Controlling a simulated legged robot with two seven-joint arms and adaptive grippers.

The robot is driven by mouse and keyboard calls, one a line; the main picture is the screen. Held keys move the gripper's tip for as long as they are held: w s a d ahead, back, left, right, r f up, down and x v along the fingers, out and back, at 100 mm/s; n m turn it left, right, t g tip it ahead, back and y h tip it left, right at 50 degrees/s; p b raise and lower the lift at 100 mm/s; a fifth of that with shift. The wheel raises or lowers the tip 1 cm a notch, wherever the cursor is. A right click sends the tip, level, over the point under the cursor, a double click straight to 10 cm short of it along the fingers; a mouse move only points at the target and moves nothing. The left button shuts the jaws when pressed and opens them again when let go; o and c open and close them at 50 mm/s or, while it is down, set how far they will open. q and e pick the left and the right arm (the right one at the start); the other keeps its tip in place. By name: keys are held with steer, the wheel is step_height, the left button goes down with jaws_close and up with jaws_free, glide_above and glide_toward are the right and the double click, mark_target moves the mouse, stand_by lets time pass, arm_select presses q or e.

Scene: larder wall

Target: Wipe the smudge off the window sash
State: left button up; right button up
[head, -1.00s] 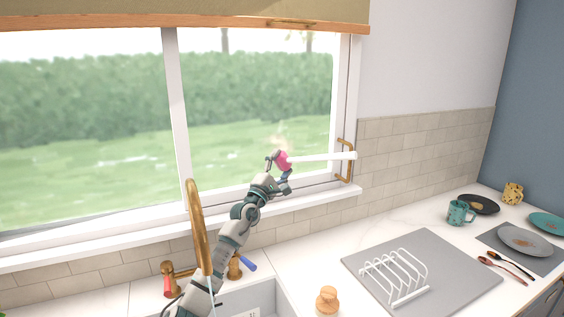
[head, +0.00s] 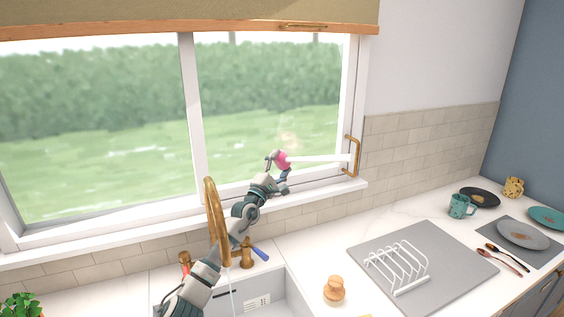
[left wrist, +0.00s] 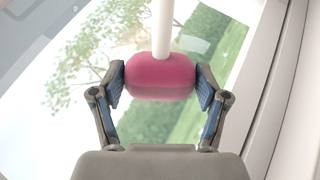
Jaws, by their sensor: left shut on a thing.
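In the left wrist view the pink head (left wrist: 160,77) sits between the two fingers (left wrist: 160,84). The white handle (left wrist: 163,28) runs up from it. The window sash (head: 270,120) is the right-hand pane behind the gripper. A faint tan smudge (head: 289,139) shows on its glass, just above the pink head. I cannot tell whether the pink head touches the glass. My right gripper is not in view.
A brass tap (head: 214,215) stands close to my left arm, over the sink (head: 270,300). A brass handle (head: 352,156) is on the right of the window. A grey mat (head: 435,285) holds a white rack (head: 398,265). A wooden-topped item (head: 334,290) stands on the counter.

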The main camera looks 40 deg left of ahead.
arm_select(q)
steer(key=shift+s+a+r+p, duration=0.25)
steer(key=shift+s+r+p, duration=0.05)
steer(key=shift+s, duration=0.25)
steer(key=shift+s+a+f, duration=0.1)
steer(key=shift+s+a, duration=0.3)
steer(key=shift+s, duration=0.35)
steer(key=shift+s+a+p, duration=0.35)
steer(key=shift+s+a, duration=0.05)
steer(key=shift+s, duration=0.35)
steer(key=shift+s+a+p, duration=0.35)
steer(key=shift+s+a, duration=0.05)
steer(key=shift+s, duration=0.35)
steer(key=shift+w+r+p, duration=0.1)
steer(key=shift+r+p, duration=0.5)
steer(key=shift+r, duration=0.65)
steer(key=w+d, duration=0.1)
steer(key=w+b, duration=0.1)
steer(key=w, duration=0.1)
steer(key=shift+w+d+f, duration=0.1)
steer(key=shift+d+f, duration=0.05)
steer(key=shift+d, duration=0.25)
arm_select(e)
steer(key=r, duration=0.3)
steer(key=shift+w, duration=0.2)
